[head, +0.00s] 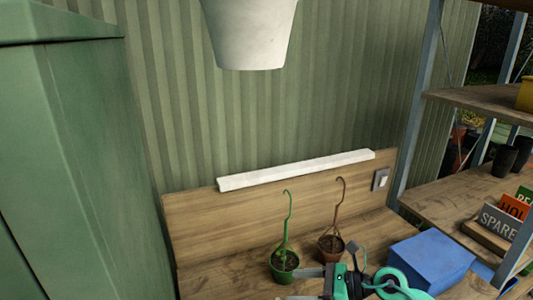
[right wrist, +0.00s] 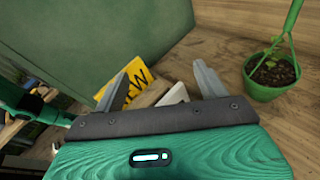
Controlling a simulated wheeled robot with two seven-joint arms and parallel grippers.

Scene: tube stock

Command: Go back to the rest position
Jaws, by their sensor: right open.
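My right gripper (head: 298,285) is low in the head view, over the wooden bench, its fingers pointing left. It is open, and its two grey fingers stand wide apart in the right wrist view (right wrist: 162,70). Nothing is seen gripped between them. A yellow card (right wrist: 112,92) with black letters, partly hidden by a finger, shows beyond the fingers, with a pale piece (right wrist: 174,97) beside it. A green hanging pot (head: 285,268) with soil and a hook stands just behind the gripper; it also shows in the right wrist view (right wrist: 272,92). My left gripper is not in view.
A brown hooked pot (head: 331,246) stands beside the green one. A blue box (head: 430,258) is right of my gripper. A green cabinet (head: 85,150) closes the left side. A white pot (head: 250,35) hangs above. A shelf rack (head: 465,190) with label cards (head: 497,222) stands right.

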